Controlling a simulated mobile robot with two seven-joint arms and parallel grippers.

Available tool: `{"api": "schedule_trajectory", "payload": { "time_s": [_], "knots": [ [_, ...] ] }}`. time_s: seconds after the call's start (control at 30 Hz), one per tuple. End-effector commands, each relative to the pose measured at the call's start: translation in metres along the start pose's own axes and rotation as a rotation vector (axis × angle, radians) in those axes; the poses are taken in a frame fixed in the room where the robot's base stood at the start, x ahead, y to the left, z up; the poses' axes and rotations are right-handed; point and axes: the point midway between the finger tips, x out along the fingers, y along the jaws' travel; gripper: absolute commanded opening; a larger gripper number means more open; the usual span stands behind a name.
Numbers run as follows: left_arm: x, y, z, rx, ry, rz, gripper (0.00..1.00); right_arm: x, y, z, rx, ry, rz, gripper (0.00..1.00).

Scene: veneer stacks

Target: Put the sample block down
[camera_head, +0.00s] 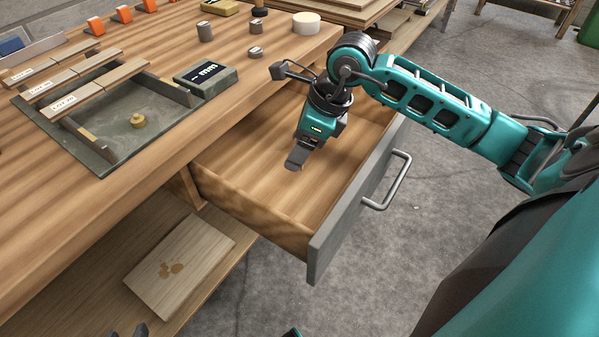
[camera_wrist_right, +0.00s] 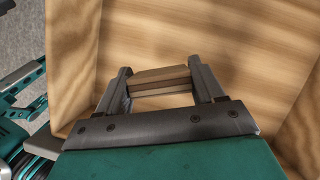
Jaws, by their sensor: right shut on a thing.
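My right gripper (camera_head: 296,158) reaches down into the open wooden drawer (camera_head: 235,200). In the right wrist view the sample block (camera_wrist_right: 160,80), a small piece of layered brown wood, is clamped between the two dark fingers. The drawer floor (camera_wrist_right: 200,30) shows behind the block; whether the block touches it I cannot tell. In the head view the fingers and wrist hide the block. Dark tips at the bottom edge of the head view look like my left gripper (camera_head: 128,331), mostly out of frame.
The drawer has a grey front (camera_head: 350,215) with a metal handle (camera_head: 388,187). Its floor looks bare around the gripper. The bench top above holds a green tray (camera_head: 95,155) with labelled strips, a dark display box (camera_head: 207,78) and small weights. A wooden board (camera_head: 180,262) lies on the shelf below.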

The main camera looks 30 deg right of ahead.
Motion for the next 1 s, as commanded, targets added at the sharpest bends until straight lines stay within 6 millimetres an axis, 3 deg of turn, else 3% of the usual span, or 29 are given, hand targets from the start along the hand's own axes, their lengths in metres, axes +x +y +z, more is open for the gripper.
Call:
{"api": "schedule_trajectory", "payload": {
  "time_s": [0.1, 0.33, 0.57, 0.97, 1.0],
  "knots": [
    [0.003, 0.000, 0.006, -0.001, -0.003, 0.000, 0.43, 0.020, 0.000, -0.008, 0.002, 0.000, 0.001, 0.38],
    [0.004, 0.000, 0.009, -0.002, -0.003, 0.000, 0.43, 0.035, 0.000, -0.014, 0.001, 0.000, 0.001, 0.38],
    [0.009, 0.000, 0.015, -0.006, -0.002, -0.001, 0.43, 0.065, 0.000, -0.027, 0.002, 0.001, 0.002, 0.38],
    [0.011, 0.001, 0.018, -0.008, -0.001, -0.001, 0.43, 0.071, 0.000, -0.029, -0.001, 0.000, -0.001, 0.38],
    [0.010, 0.001, 0.016, -0.008, -0.001, -0.001, 0.43, 0.069, 0.000, -0.029, 0.000, 0.000, -0.001, 0.71]
  ]
}}
